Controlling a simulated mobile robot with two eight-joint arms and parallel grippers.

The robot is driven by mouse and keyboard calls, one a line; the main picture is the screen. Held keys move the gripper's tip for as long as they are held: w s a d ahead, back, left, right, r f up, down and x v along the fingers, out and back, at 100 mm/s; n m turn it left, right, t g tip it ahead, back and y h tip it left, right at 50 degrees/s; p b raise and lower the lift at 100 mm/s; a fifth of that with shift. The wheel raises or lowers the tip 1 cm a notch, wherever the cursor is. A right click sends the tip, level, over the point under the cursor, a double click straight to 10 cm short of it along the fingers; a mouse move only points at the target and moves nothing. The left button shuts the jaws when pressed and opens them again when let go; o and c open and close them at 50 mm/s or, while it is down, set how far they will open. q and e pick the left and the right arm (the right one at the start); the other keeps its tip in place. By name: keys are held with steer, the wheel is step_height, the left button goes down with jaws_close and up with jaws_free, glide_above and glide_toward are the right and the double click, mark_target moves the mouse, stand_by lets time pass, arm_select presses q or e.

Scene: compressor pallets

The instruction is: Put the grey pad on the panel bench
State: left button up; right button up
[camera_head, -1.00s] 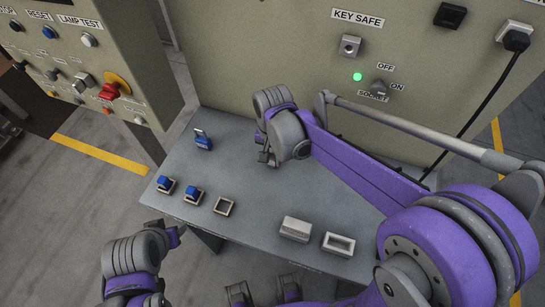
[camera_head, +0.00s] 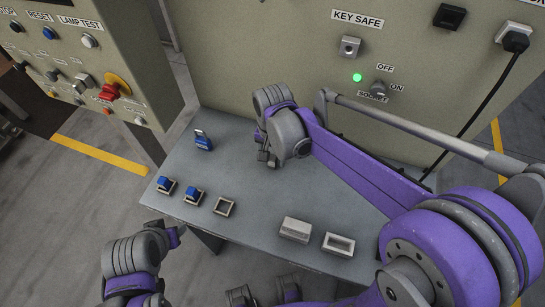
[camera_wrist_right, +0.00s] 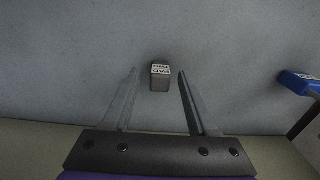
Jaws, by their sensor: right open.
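The grey pad (camera_wrist_right: 160,77) is a small dark grey block with a white, black-lettered label on its top. In the right wrist view it lies between the fingertips of my right gripper (camera_wrist_right: 158,76), with a gap on each side. The gripper is open and empty. In the head view my right gripper (camera_head: 265,158) is low over the back of the blue-grey panel bench (camera_head: 262,215), and I cannot make out the pad there. My left arm is at the lower left; its jaws do not show clearly.
A blue padlock-like item (camera_head: 203,140) stands at the back left of the bench. A light grey block (camera_head: 296,229) and an empty rectangular frame (camera_head: 339,244) are near the front.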

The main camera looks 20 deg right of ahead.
mark_target(272, 158)
step_height(272, 158, up, 11)
steer(key=s+d+f+n+t, duration=0.1)
steer(key=s+d+f+n, duration=0.1)
steer(key=s, duration=0.2)
steer(key=s+d+f+n+t, duration=0.2)
steer(key=s+f, duration=0.1)
steer(key=s, duration=0.2)
steer(key=s+d+f+n+t+p, duration=0.1)
steer(key=s+d+f+n+t, duration=0.1)
steer(key=s+f, duration=0.1)
steer(key=shift+s+d, duration=0.15)
steer(key=shift+s, duration=0.65)
steer(key=shift+s+d+f+n, duration=0.15)
steer(key=shift+s+f+n, duration=0.1)
steer(key=shift+f+n, duration=0.15)
